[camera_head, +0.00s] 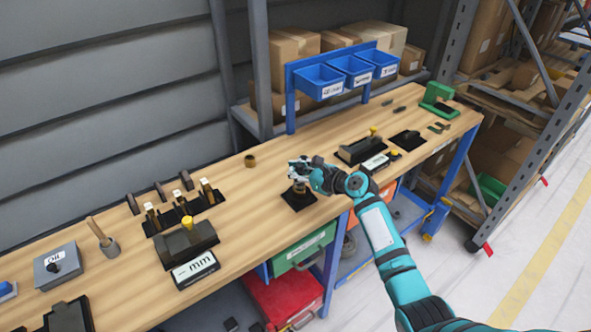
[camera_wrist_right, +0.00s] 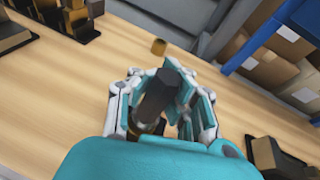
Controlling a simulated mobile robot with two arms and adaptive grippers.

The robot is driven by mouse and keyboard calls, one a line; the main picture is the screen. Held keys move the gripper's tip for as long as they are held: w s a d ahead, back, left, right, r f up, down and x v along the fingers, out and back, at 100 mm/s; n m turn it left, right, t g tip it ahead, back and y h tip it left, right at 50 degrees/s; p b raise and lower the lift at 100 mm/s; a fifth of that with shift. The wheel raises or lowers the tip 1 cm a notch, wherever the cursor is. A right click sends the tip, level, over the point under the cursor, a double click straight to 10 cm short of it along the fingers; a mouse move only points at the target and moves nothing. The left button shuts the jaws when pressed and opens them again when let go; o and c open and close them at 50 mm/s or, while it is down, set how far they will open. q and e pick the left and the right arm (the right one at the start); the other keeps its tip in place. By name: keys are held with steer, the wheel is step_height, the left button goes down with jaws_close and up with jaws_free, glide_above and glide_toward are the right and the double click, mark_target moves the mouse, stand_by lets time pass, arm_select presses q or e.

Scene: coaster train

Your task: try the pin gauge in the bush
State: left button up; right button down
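My right gripper (camera_head: 299,172) is over a black base plate (camera_head: 291,203) near the front edge of the bench. In the right wrist view its fingers (camera_wrist_right: 163,84) close around a dark grey cylinder (camera_wrist_right: 154,100), which looks like the pin gauge's handle. A brass-coloured piece, which looks like the bush (camera_head: 299,188), stands on the plate directly below the fingers. The gauge's lower end is hidden, so I cannot tell whether it is inside the bush or just above it. My left gripper is not in view.
A small brown cylinder (camera_head: 250,161) stands alone behind the plate. A block with a yellow knob (camera_head: 372,131) stands to the right. A dark fixture with an "mm" display (camera_head: 195,268) stands front left. Blue bins (camera_head: 357,70) hang at the back. The bench around the plate is clear.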

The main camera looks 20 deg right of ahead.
steer(key=shift+f+b, duration=0.3)
steer(key=shift+f, duration=0.35)
stand_by(0.5)
steer(key=c, duration=2)
jaws_free()
steer(key=o, duration=0.6)
